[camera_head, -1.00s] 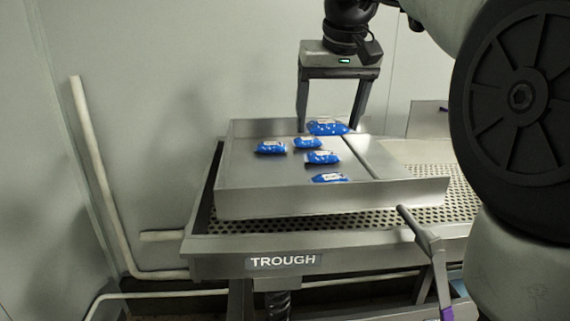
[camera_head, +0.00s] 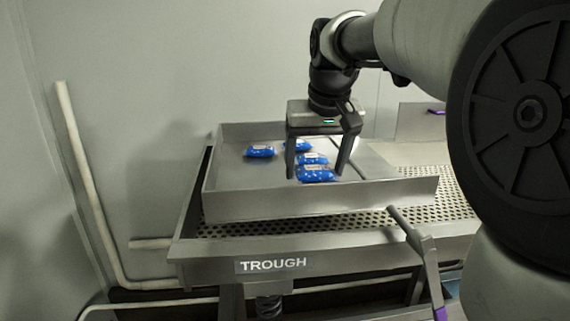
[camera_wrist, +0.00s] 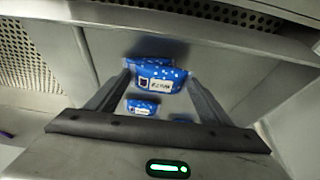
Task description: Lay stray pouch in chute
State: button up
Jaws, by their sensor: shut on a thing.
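My gripper (camera_head: 318,172) is over the front right part of a shallow metal tray. It is shut on a blue printed pouch (camera_head: 316,174), whose pale label shows between the fingertips in the wrist view (camera_wrist: 158,76). Other blue pouches lie in the tray: one at the left (camera_head: 260,152), one farther back (camera_head: 298,146) and one just behind the held pouch (camera_head: 312,159). I cannot tell whether the held pouch touches the tray floor. No part is labelled as a chute.
The metal tray (camera_head: 310,205) has raised walls and a divider toward its right side. It sits on a perforated trough (camera_head: 275,243) labelled TROUGH. A handle-like bar (camera_head: 415,235) stands at the front right. A wall is behind, with a pale pipe (camera_head: 85,175) at left.

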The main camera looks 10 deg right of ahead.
jog(key=shift+f, duration=0.35)
jog(key=o, duration=1.1)
jog(key=shift+c, duration=0.2)
jog(key=shift+r, duration=0.1)
jog(key=p+v, duration=0.1)
jog(key=v, duration=1)
jog(key=s+f+t, duration=0.1)
jog(key=s+f, duration=1.7)
jog(key=s, duration=0.2)
jog(key=shift+a+f, duration=0.35)
jog(key=shift+a, duration=0.05)
